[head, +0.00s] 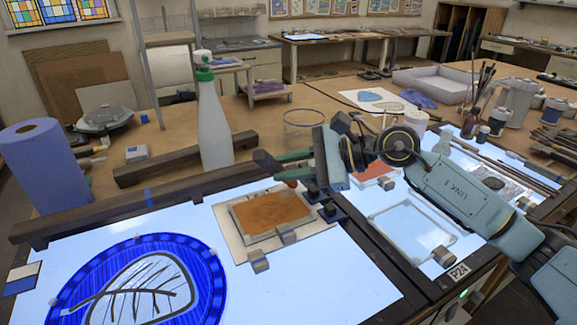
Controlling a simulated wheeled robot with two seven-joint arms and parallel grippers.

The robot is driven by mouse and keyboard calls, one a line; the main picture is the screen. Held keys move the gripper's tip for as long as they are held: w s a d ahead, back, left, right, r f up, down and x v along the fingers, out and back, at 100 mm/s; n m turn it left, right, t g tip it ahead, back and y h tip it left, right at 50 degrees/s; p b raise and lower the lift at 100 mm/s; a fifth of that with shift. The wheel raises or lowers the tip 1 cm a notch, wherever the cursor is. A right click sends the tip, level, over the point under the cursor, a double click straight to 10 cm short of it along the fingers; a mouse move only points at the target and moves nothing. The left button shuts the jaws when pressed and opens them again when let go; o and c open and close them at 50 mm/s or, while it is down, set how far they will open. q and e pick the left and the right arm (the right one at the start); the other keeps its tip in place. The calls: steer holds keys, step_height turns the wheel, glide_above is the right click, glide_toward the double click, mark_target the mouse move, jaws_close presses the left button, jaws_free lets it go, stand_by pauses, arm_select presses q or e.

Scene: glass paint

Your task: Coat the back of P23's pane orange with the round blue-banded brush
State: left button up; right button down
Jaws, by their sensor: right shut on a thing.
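My right gripper (287,165) comes in from the right above the framed pane (270,212) on the near light table. It is shut on a brush whose brown head (290,179) points down near the pane's upper right edge. Most of the brush is hidden by the gripper, and I cannot make out a blue band. I cannot tell whether the bristles touch the glass. The pane's face is orange, uneven and streaky, inside a pale border with small clips on it. I cannot read a P23 label. My left gripper is not in view.
A clear framed pane (412,229) lies right, near a P24 label (459,272). A spray bottle (213,125), a glass jar (304,130) and dark wooden bars (185,160) stand behind. A blue leaf roundel (205,290) lies front left. Brushes and jars crowd the right.

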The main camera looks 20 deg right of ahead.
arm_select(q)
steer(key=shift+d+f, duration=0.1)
arm_select(e)
steer(key=shift+f, duration=0.15)
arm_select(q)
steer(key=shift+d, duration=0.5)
arm_select(e)
steer(key=shift+a, duration=0.15)
steer(key=shift+a, duration=0.95)
steer(key=shift+r+p, duration=1.25)
steer(key=shift+r, duration=0.45)
steer(key=shift+r+p, duration=0.4)
steer(key=shift+r, duration=0.35)
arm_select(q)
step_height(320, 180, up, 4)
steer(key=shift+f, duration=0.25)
